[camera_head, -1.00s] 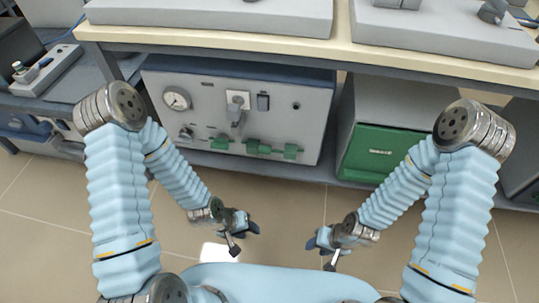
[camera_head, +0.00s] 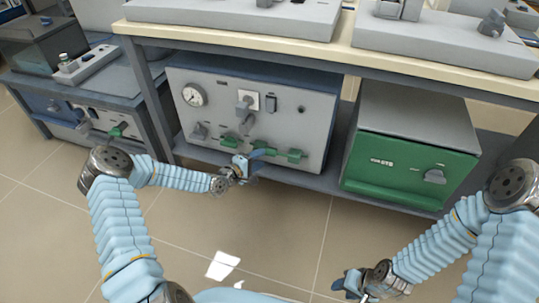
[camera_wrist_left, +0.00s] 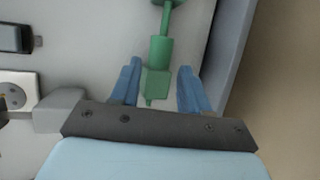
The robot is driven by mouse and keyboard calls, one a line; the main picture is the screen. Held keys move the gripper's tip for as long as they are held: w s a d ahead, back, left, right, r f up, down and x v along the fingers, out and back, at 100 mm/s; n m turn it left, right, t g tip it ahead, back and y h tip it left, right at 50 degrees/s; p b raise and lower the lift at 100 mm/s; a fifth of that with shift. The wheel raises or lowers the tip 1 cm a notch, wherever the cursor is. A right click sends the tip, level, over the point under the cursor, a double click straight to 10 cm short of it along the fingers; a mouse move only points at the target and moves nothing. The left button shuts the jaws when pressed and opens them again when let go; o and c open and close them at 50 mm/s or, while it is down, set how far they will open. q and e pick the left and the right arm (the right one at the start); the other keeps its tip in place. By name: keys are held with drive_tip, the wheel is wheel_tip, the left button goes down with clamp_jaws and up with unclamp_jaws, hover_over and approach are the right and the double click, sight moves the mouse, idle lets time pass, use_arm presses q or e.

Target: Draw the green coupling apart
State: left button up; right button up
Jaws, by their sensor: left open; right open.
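The green coupling (camera_wrist_left: 158,68) shows in the left wrist view as two green blocks end to end, with a thin green stem leading up to a round green part. My left gripper (camera_wrist_left: 156,88) is open, with one blue finger on each side of the lower block. In the head view my left gripper (camera_head: 251,158) is at the lower front of the grey panel, partly hiding the green parts; a green block (camera_head: 294,155) shows just to its right. Whether the fingers touch the coupling is not clear. My right gripper (camera_head: 349,283) is open and empty, low over the floor.
The grey panel (camera_head: 310,125) carries a gauge (camera_head: 194,95), a socket and another green handle (camera_head: 226,138). A green-fronted box (camera_head: 400,175) stands to its right under the bench (camera_head: 250,42). A lower bench (camera_head: 110,85) is at left. The floor in front is clear.

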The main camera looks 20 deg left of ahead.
sight(268, 154)
use_arm(q)
drive_tip(key=x, duration=0.6)
drive_tip(key=shift+d, duration=0.1)
clamp_jaws()
